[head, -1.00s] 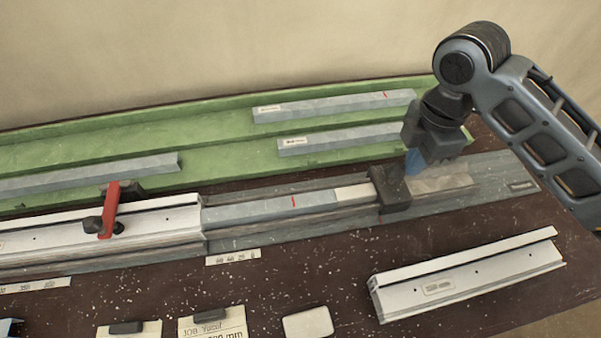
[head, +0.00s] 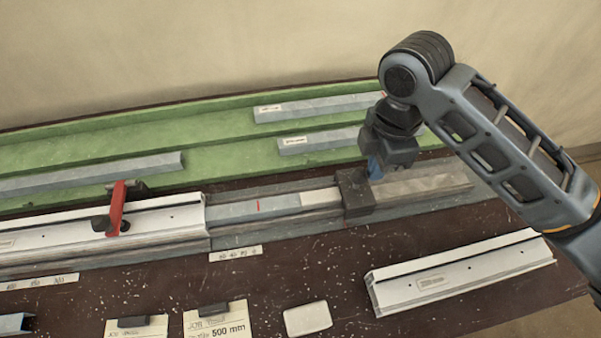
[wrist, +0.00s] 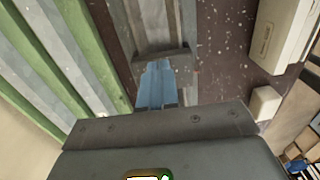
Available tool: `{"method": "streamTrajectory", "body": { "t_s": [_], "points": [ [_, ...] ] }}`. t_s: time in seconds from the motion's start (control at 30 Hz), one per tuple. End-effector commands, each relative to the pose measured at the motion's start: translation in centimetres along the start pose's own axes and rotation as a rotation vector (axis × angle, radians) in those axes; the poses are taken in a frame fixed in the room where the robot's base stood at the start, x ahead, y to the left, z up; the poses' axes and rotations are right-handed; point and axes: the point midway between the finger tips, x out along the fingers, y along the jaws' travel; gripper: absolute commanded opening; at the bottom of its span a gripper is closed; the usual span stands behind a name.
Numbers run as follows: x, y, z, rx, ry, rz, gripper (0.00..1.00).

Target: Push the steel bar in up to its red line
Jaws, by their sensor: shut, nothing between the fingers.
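The steel bar (head: 238,211) lies in the channel, its left part inside the white profile (head: 165,222). Its red line (head: 258,205) shows a little to the right of the profile's end, so a stretch of bar is still outside. A pale block (head: 319,198) lies between the bar's right end and a dark slider block (head: 355,192). My gripper (head: 374,170) is shut and empty, its blue fingertips at the right side of the slider. In the wrist view the blue fingers (wrist: 157,88) reach the dark slider (wrist: 160,55); whether they touch cannot be told for certain.
A red-handled clamp (head: 117,208) sits on the profile. Spare steel bars (head: 320,105) lie in the green rack (head: 225,160) behind. A loose white profile (head: 460,270), cards (head: 218,322) and a white block (head: 307,319) lie in front.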

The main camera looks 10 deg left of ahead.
Motion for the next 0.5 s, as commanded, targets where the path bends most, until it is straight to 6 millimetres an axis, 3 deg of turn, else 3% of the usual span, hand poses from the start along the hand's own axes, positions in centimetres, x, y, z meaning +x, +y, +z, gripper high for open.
{"method": "streamTrajectory", "body": {
  "t_s": [0.5],
  "points": [
    [0.0,0.0,-3.7,-0.004,0.003,0.0,0.0]
  ]
}}
